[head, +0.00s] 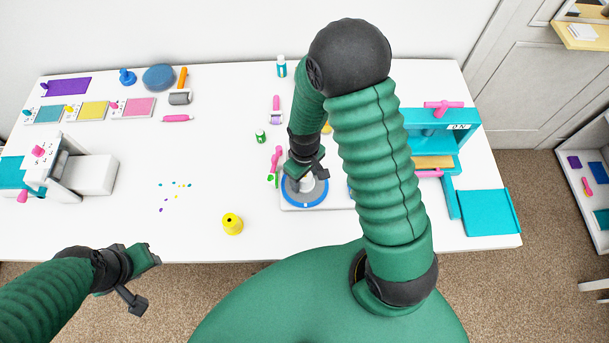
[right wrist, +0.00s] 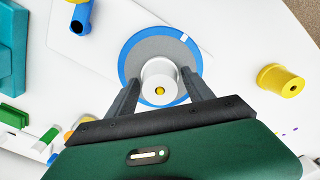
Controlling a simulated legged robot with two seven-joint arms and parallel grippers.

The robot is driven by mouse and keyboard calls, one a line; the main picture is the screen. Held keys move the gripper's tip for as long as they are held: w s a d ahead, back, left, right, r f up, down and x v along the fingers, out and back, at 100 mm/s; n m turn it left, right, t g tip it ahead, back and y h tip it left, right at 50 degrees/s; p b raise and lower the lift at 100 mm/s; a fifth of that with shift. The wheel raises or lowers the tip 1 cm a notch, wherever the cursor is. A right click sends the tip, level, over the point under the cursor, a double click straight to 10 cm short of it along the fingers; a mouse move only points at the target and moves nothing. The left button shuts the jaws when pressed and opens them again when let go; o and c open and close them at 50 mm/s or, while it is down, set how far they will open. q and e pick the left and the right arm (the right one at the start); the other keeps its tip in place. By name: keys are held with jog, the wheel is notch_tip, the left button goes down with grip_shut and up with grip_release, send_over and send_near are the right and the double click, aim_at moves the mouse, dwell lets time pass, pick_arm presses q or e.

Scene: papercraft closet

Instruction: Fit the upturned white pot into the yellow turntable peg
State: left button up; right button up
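The turntable is a grey disc with a blue rim (head: 287,200); it also shows in the right wrist view (right wrist: 134,50). The upturned white pot (right wrist: 152,78) is over the middle of the disc, hole side up. A yellow spot, the peg (right wrist: 160,91), shows in the hole of the pot. I cannot tell how low the pot sits on the peg. My right gripper (head: 306,180) points down over the disc, its fingers against either side of the pot; it also shows in the right wrist view (right wrist: 160,76). My left gripper (head: 143,279) is open and empty at the front left.
A yellow spool-like piece (head: 232,224) stands left of the turntable. Small coloured bits (head: 176,190) lie farther left. A turquoise press (head: 436,135) stands to the right. Rollers, coloured sheets and a white machine (head: 90,174) occupy the left side. The table's front middle is mostly clear.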

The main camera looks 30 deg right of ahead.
jog(key=o, duration=0.3)
jog(key=shift+r, duration=0.1)
notch_tip(320, 180, up, 17)
jog(key=shift+f+p, duration=0.2)
jog(key=shift+p, duration=0.2)
jog(key=s+a+f+m+t, duration=0.2)
jog(key=s+a, duration=0.2)
jog(key=shift+a+m+t, duration=0.2)
jog(key=shift+m+t, duration=0.1)
dwell(0.4)
jog(key=shift+s, duration=0.15)
dwell(0.4)
